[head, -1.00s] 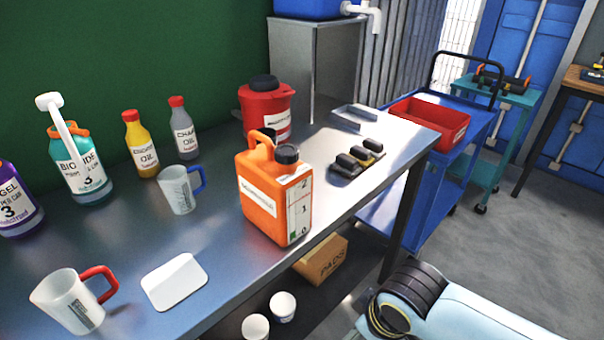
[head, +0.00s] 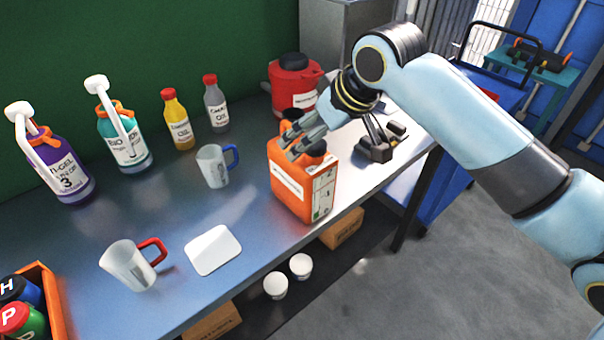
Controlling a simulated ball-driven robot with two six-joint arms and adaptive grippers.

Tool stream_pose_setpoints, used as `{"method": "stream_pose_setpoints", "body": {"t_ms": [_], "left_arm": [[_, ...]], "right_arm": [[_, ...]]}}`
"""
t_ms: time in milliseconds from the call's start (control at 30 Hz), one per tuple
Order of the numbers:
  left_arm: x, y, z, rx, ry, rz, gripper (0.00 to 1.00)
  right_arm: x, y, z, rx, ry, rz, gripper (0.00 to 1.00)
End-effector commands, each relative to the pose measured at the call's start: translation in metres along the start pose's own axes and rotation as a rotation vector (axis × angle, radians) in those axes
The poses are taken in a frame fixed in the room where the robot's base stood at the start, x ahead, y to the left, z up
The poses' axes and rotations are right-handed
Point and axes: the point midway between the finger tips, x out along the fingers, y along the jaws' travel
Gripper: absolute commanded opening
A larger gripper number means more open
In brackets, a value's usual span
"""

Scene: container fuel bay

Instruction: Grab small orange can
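The small orange can (head: 292,192) stands upright on the metal table, with a white label, a level strip and a dark cap. My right gripper (head: 290,146) is at the top of the can, by its handle and cap. Its two grey fingers are apart and point to the left. They cover part of the handle and cap, and I cannot tell whether they touch the can. My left gripper is not in view.
A red canister (head: 291,88) stands behind the can. A black holder (head: 375,150) is to its right, partly behind my arm. A blue-handled mug (head: 213,166), a red-handled mug (head: 130,266) and a white card (head: 213,250) are to its left. Bottles line the back.

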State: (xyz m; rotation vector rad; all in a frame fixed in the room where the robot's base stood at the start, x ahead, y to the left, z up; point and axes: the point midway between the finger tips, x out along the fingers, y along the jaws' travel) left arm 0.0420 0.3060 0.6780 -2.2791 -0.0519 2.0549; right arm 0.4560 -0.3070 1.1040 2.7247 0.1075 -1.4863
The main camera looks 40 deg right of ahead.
Motion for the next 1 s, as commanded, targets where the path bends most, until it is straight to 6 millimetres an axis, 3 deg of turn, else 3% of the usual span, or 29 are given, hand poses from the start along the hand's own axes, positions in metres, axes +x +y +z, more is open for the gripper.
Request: {"method": "stream_pose_setpoints", "body": {"t_ms": [100, 367, 633, 933, 1000], "left_arm": [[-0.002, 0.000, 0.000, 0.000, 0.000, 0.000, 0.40], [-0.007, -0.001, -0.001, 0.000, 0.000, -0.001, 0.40], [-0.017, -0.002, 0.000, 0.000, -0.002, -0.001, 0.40], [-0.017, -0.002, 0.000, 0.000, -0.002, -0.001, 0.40], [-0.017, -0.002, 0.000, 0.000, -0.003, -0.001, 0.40]], "right_arm": [[0.019, 0.000, 0.000, 0.002, -0.002, 0.000, 1.00], [0.041, 0.000, 0.002, 0.001, -0.004, -0.001, 1.00], [0.078, 0.000, 0.003, 0.000, -0.002, 0.000, 1.00], [0.084, 0.000, 0.004, -0.001, -0.001, 0.001, 1.00], [0.083, 0.001, 0.004, -0.001, -0.001, 0.001, 0.91]]}}
